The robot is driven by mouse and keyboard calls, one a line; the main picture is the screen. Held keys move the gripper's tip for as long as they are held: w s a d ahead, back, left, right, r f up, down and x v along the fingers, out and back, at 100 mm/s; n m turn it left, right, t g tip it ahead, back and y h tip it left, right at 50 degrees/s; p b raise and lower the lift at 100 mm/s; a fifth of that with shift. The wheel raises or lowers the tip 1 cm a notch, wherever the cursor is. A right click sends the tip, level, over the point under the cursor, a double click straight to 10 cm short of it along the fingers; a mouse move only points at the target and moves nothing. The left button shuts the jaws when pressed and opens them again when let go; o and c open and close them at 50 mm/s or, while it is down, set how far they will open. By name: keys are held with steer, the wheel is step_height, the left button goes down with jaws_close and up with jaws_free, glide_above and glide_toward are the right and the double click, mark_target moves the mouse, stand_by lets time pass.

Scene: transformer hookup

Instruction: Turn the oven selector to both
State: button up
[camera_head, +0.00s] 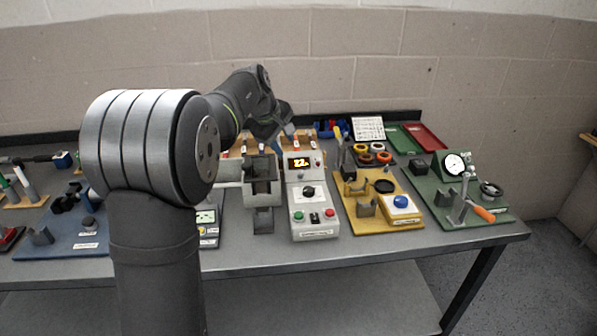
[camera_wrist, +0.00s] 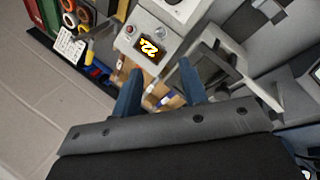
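The control box (camera_head: 312,225) stands near the table's middle, with a lit display (camera_head: 299,162), a dark round knob (camera_head: 308,191) that looks like the selector, and green and red buttons below. The knob's setting and labels are too small to read. In the wrist view the lit display (camera_wrist: 149,46) is beyond my fingers, and part of the box's white face (camera_wrist: 160,28) shows. A grey open-fronted unit (camera_head: 262,190), perhaps the oven, stands left of the box. My gripper (camera_wrist: 158,88) is open and empty, its two blue fingers spread apart, above the back of the box.
A yellow board (camera_head: 372,222) with a blue button and holders lies to the right. A green board (camera_head: 452,215) with a gauge and handwheel is farther right. Tape rolls (camera_head: 374,153) and a red tray (camera_head: 425,137) are behind. A blue board (camera_head: 62,240) lies left. The front table strip is clear.

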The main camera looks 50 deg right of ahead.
mark_target(300, 173)
steer(key=x, duration=1.5)
steer(key=shift+s+f, duration=0.1)
steer(key=shift+f, duration=0.1)
steer(key=shift+c, duration=0.2)
jaws_close()
